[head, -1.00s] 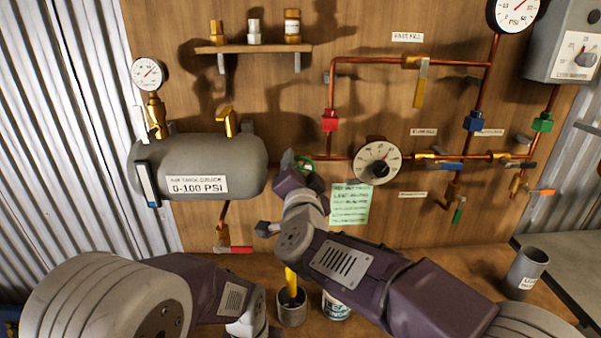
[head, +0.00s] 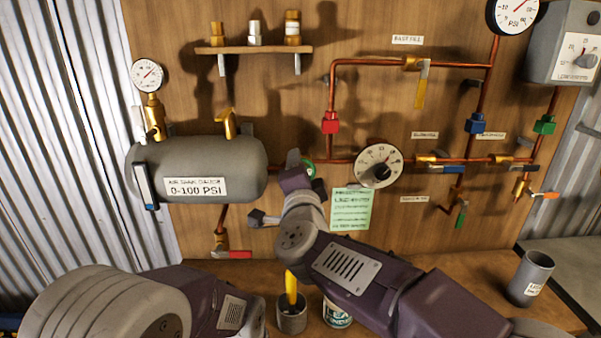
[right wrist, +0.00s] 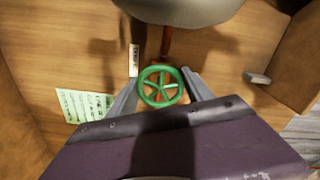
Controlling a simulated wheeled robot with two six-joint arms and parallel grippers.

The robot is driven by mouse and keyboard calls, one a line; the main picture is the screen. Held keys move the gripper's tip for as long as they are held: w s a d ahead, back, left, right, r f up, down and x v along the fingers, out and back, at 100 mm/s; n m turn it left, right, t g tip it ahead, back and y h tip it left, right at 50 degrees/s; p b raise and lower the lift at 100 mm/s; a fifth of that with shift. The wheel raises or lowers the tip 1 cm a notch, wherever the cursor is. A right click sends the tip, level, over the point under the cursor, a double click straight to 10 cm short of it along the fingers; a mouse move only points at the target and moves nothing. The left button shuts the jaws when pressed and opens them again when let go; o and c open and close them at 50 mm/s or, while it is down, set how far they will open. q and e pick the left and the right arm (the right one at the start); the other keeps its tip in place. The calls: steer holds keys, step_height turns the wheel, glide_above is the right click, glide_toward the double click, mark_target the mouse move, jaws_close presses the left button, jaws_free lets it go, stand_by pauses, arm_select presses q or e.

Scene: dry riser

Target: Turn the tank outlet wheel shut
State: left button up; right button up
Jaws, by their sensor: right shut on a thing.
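The green outlet wheel (right wrist: 160,87) is a small spoked handwheel on the copper pipe beside the grey tank (head: 250,165). It shows whole in the right wrist view, near the tank's end. In the head view only a sliver of the wheel (head: 310,169) shows past my right gripper. My right gripper (right wrist: 162,90) is shut on the wheel, one finger on each side of its rim. In the head view my right arm hides most of the gripper and wheel. My left arm is low at the left, and its gripper is not in view.
A round dial (head: 377,165) and a green note (head: 350,208) are close to the right of the wheel. A red-handled valve (head: 238,254) hangs below the tank. Below my right arm stand a cup (head: 291,318) with a yellow-handled item and a white tin (head: 337,314).

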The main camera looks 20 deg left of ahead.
steer(key=o, duration=1.3)
steer(key=shift+o, duration=0.2)
steer(key=shift+s, duration=0.1)
steer(key=v, duration=0.9)
steer(key=shift+b, duration=0.4)
